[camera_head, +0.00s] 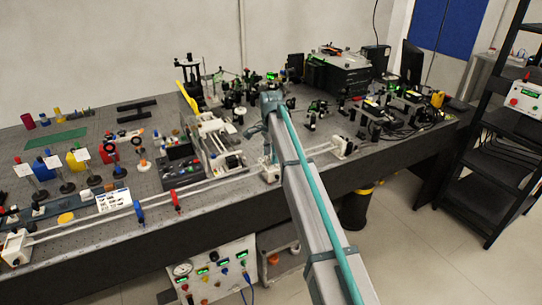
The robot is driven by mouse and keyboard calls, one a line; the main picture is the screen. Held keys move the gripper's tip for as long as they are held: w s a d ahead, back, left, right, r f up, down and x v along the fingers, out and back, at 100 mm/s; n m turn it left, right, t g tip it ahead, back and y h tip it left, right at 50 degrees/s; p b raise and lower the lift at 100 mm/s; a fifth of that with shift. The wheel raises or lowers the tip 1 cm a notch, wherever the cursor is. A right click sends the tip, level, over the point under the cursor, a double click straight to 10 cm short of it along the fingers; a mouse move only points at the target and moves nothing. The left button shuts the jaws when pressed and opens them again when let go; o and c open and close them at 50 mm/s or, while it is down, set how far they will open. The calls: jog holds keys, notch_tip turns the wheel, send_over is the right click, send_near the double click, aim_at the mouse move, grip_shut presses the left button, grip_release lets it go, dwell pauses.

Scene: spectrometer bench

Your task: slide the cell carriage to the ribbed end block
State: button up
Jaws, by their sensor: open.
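A pale twin-rod rail (100,217) runs along the front of the bench. A white end block (16,248) stands at its left end and another pale end block (341,148) at its right end. I cannot make out at this size which one is ribbed. A small pale block on the rail, apparently the cell carriage (269,175), sits right of the rail's middle, nearer the right end block. My gripper (268,158) is open and points down just over this block. My arm partly hides the block and the rail to its right. I cannot tell whether the jaws touch it.
Blue (139,211) and red (175,200) upright rings stand by the rail, left of the carriage. A white instrument (215,138) stands behind it. Several optics and a black boxed unit (338,72) fill the back right. A control panel (216,272) hangs below the bench front.

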jog(key=shift+f, duration=0.7)
grip_shut()
jog(key=shift+w+d, duration=0.1)
